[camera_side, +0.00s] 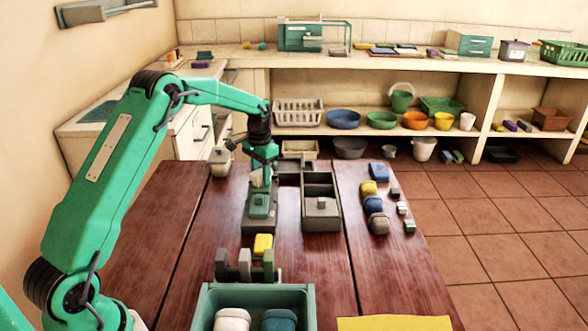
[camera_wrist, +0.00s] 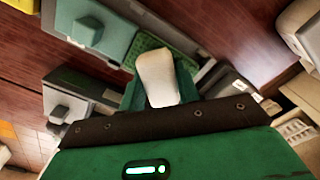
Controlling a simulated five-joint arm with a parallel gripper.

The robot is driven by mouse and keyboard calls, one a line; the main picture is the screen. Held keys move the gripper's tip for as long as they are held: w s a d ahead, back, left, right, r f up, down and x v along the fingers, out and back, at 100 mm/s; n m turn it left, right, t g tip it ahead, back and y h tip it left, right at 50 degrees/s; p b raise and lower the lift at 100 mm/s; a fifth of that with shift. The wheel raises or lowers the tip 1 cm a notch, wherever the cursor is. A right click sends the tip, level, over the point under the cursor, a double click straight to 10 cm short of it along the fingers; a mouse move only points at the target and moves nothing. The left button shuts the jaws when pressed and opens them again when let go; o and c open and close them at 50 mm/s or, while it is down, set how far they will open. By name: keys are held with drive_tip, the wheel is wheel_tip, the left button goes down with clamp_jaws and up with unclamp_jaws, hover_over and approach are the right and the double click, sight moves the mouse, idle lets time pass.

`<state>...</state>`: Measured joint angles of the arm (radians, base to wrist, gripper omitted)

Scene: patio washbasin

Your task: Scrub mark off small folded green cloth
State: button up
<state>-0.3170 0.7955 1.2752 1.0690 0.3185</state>
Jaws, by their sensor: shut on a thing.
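My gripper (camera_side: 260,176) points down over the table and is shut on a small cream, rounded block (camera_wrist: 157,77), which shows between the jaws in the wrist view. Just below and in front of it lies a small green square piece (camera_side: 260,204), probably the folded cloth, on a grey slab (camera_side: 258,228). A smaller raised block sits on this green piece, which also shows at the upper left of the wrist view (camera_wrist: 112,22). I cannot make out a mark on it. Whether the cream block touches anything is unclear.
A grey compartment box (camera_side: 320,190) with a knobbed lid stands close on the right. A yellow block (camera_side: 263,244) and a rack (camera_side: 245,268) are in front. A green bin (camera_side: 205,309) holds bundles. Several bundles line the right plank; a yellow cloth (camera_side: 395,323) lies at the front.

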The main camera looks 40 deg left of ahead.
drive_tip(key=shift+s+d, duration=0.45)
drive_tip(key=shift+w+a, duration=0.1)
drive_tip(key=shift+w+a, duration=1)
drive_tip(key=shift+a, duration=0.05)
drive_tip(key=shift+d, duration=0.1)
drive_tip(key=shift+s+d+f, duration=0.15)
drive_tip(key=shift+s+d, duration=0.9)
drive_tip(key=shift+s, duration=0.05)
drive_tip(key=shift+w+a, duration=0.1)
drive_tip(key=shift+a, duration=0.05)
